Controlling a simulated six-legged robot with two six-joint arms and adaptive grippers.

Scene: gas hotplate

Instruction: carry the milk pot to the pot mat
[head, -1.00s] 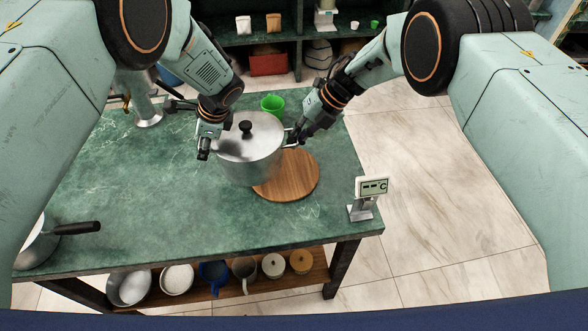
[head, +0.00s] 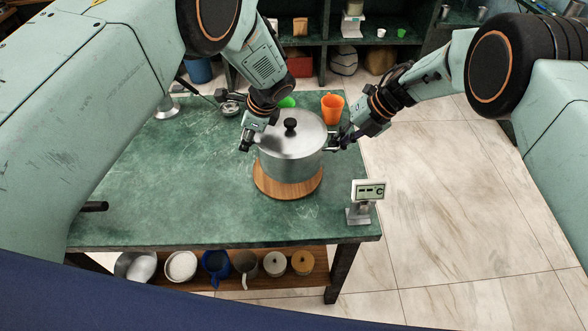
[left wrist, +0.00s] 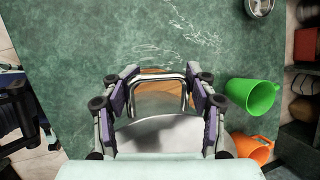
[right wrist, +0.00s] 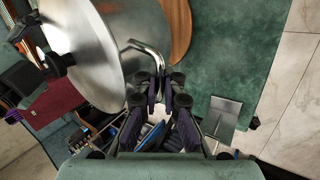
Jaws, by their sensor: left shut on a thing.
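The milk pot (head: 291,165) is a silver lidded pot with a black knob. It is upright over the round wooden pot mat (head: 262,187) and covers most of it; I cannot tell whether its base touches. My left gripper (head: 248,137) is at the pot's left side, shut on a wire handle (left wrist: 158,78) in the left wrist view. My right gripper (head: 338,140) is at the opposite handle. In the right wrist view its fingertips (right wrist: 160,88) are close together around the handle bar (right wrist: 152,57). The mat's edge (right wrist: 180,30) shows beside the pot there.
An orange cup (head: 332,108) and a green cup (left wrist: 252,96) stand behind the pot. A dark pan handle (head: 94,207) shows at the left.

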